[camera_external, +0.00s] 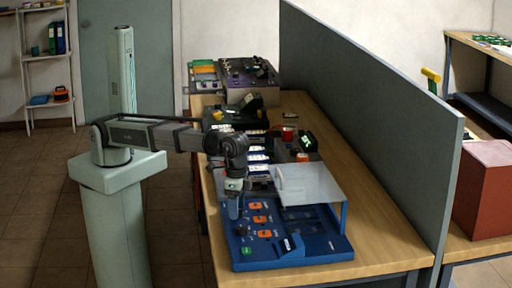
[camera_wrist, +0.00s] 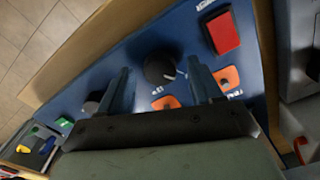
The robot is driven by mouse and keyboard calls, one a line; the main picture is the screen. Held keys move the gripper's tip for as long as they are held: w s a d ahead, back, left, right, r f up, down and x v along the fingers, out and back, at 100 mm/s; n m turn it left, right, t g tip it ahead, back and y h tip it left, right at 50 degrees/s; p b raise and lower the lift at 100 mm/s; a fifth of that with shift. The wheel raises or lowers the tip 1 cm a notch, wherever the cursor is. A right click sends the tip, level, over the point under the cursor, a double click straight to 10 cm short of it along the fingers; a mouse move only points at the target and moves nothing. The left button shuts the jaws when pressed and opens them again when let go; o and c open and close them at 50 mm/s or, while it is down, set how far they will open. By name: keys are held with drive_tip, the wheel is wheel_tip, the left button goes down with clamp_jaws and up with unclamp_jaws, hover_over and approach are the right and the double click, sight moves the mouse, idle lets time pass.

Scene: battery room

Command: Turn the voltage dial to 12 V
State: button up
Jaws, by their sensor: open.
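A blue control panel (camera_external: 335,246) lies at the near end of the bench; it also fills the middle of the wrist view (camera_wrist: 120,57). In the wrist view a round black dial (camera_wrist: 160,68) with a light pointer mark sits between the two fingers of my gripper (camera_wrist: 159,66). A second black knob (camera_wrist: 92,103) is left of the left finger. In the external view my gripper (camera_external: 234,211) points down over the panel's left part. The fingers are open; no contact with the dial is clear.
Orange parts (camera_wrist: 228,77) and a red square (camera_wrist: 222,32) lie close to the fingers. A grey partition (camera_external: 380,125) runs along the bench. A green button (camera_external: 246,251) is on the panel's near-left part.

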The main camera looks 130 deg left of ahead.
drive_tip(key=shift+f, duration=0.2)
drive_tip(key=c, duration=1.1)
drive_tip(key=shift+o, duration=0.2)
drive_tip(key=shift+m, duration=0.3)
drive_tip(key=m, duration=0.9)
drive_tip(key=shift+m, duration=2.2)
